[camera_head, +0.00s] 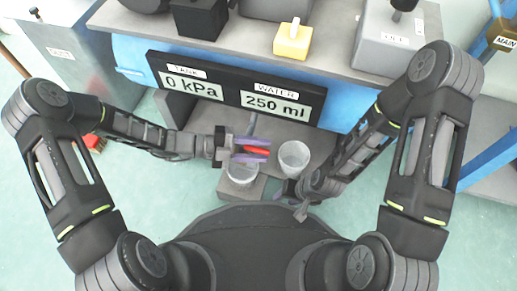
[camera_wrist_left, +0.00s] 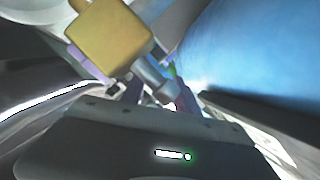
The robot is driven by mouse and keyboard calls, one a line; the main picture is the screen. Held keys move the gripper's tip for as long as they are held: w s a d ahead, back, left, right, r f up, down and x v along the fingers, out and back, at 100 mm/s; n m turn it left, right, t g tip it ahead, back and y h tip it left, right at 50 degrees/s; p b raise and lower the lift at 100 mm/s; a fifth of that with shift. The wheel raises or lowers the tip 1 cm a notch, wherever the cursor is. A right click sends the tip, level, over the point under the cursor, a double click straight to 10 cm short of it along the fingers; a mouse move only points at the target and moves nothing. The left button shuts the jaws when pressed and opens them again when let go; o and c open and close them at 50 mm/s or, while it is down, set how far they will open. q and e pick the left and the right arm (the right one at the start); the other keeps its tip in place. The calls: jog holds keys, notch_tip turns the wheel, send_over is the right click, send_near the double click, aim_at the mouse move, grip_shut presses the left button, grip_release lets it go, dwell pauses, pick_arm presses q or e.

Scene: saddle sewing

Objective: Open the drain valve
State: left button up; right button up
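In the head view, a red valve handle (camera_head: 256,151) lies below the blue tank, under a thin grey pipe (camera_head: 252,124). My left gripper (camera_head: 253,150) comes from the left with its two purple fingers on either side of the red handle. Whether they press on it cannot be told. In the left wrist view, a yellow block-shaped fitting (camera_wrist_left: 112,38) and a grey stub (camera_wrist_left: 151,76) stand by the purple fingers (camera_wrist_left: 150,92); the red handle does not show there. My right gripper (camera_head: 290,188) is just below a clear cup (camera_head: 293,157); its fingers are mostly hidden.
A second clear cup (camera_head: 242,173) stands on a small block (camera_head: 240,190) below the left fingers. The black display (camera_head: 235,88) reads 0 kPa and 250 ml, in front of the blue tank (camera_head: 130,52). A yellow block (camera_head: 292,42) sits on the grey bench top (camera_head: 240,45).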

pick_arm(q)
jog(key=shift+c, duration=0.5)
grip_shut()
dwell(0.8)
